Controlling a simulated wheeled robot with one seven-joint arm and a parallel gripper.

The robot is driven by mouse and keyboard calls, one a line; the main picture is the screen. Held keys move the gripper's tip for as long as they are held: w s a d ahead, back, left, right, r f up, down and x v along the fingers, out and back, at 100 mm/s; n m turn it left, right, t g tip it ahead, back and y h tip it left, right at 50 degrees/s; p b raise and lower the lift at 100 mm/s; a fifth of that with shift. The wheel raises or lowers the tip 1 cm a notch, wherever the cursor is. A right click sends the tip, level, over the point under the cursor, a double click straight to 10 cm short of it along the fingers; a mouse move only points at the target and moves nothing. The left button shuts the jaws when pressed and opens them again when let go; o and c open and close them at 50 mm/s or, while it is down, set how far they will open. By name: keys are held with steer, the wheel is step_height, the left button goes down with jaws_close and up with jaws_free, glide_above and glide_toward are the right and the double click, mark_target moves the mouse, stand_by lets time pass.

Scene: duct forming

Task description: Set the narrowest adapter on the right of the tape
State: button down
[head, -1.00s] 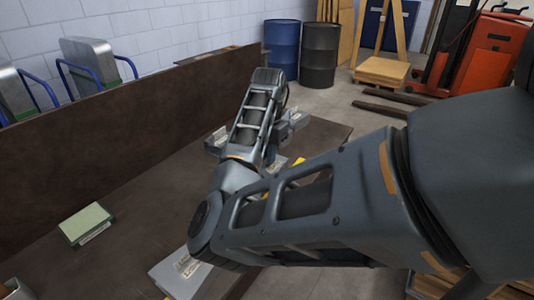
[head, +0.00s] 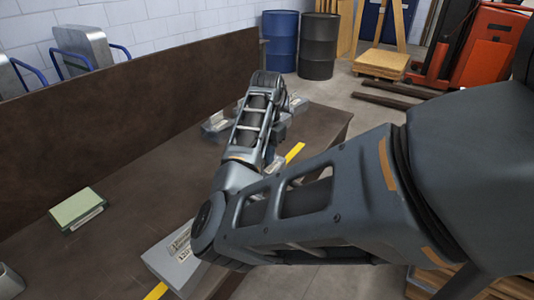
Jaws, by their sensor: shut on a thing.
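A yellow tape strip (head: 295,152) shows on the brown table to the right of my forearm. Another length of yellow tape (head: 155,291) shows at the near edge. My arm crosses between them and hides the middle. Grey pieces (head: 214,126) lie beyond my forearm, with another grey piece (head: 298,104) on its right; they are partly covered and I cannot tell their widths. A pale grey piece with labels (head: 172,262) lies by the near tape, partly behind my elbow. My gripper's fingers are hidden behind my forearm, so what they hold does not show.
A green-topped block (head: 77,207) with a label stands on the left of the table. A grey container (head: 9,282) is cut by the left edge. A tall brown panel (head: 130,110) lines the back. Table between block and arm is clear.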

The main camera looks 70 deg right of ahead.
steer(key=c, duration=1.1)
jaws_free()
step_height(320, 180, up, 8)
steer(key=shift+f+p, duration=0.1)
steer(key=shift+p, duration=0.25)
